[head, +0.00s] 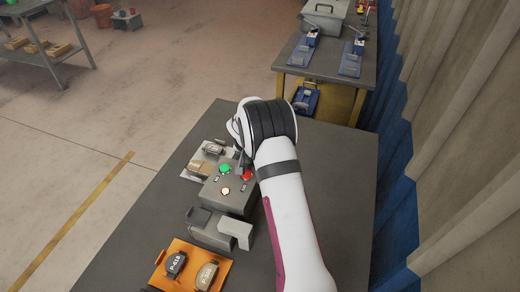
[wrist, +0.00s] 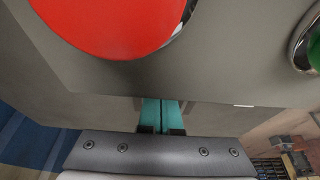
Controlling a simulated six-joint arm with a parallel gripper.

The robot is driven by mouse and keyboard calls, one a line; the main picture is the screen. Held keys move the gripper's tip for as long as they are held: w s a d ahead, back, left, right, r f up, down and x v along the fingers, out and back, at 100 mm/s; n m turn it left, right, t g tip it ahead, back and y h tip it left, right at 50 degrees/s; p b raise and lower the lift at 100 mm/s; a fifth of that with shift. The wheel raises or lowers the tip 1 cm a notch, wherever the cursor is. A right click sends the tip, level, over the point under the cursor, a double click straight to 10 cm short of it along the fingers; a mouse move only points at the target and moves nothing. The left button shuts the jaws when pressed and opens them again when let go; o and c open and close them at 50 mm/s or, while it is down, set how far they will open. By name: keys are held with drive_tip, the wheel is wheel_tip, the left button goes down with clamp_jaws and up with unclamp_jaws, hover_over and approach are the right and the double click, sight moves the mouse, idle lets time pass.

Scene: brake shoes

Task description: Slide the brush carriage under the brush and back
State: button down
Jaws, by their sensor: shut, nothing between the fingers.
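My gripper (wrist: 162,112) shows in the wrist view as two teal fingers held together, with nothing between them. The fingers are at the edge of a grey control box (head: 232,203), close to its red button (wrist: 105,22); contact cannot be told. In the head view the red button (head: 247,175) is partly hidden by my arm, as is most of my gripper. The box also has a green button (head: 225,168) and a yellowish one (head: 225,191). A grey block unit (head: 208,234) stands in front of the box. I cannot tell which part is the brush carriage or brush.
An orange tray (head: 188,250) at the front left holds two labelled brake shoes. Another shoe (head: 211,149) lies on a pale fixture behind the box. The grey table (head: 130,262) is bare along its left edge. A curtained wall stands at the right.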

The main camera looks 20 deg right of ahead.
drive_tip(key=shift+s+a, duration=0.4)
drive_tip(key=shift+s, duration=0.05)
drive_tip(key=v, duration=0.9)
drive_tip(key=shift+r, duration=0.1)
drive_tip(key=c, duration=0.7)
unclamp_jaws()
drive_tip(key=d+r+m+y, duration=0.1)
drive_tip(key=r+m, duration=0.1)
drive_tip(key=w+d+r+m+y, duration=0.1)
drive_tip(key=r+m, duration=0.1)
drive_tip(key=w+d+r+m, duration=0.1)
drive_tip(key=r+m, duration=0.1)
drive_tip(key=r, duration=0.1)
drive_tip(key=shift+w+d+r+m+y, duration=0.15)
drive_tip(key=shift+d+m+y, duration=0.15)
drive_tip(key=shift+d+y, duration=0.1)
drive_tip(key=shift+o, duration=0.4)
drive_tip(key=shift+w+a, duration=0.1)
drive_tip(key=shift+a, duration=0.05)
drive_tip(key=x, duration=1.5)
drive_tip(key=shift+s+a+f, duration=0.1)
drive_tip(key=shift+s+f, duration=0.1)
drive_tip(key=shift+s, duration=0.1)
drive_tip(key=shift+c, duration=0.2)
clamp_jaws()
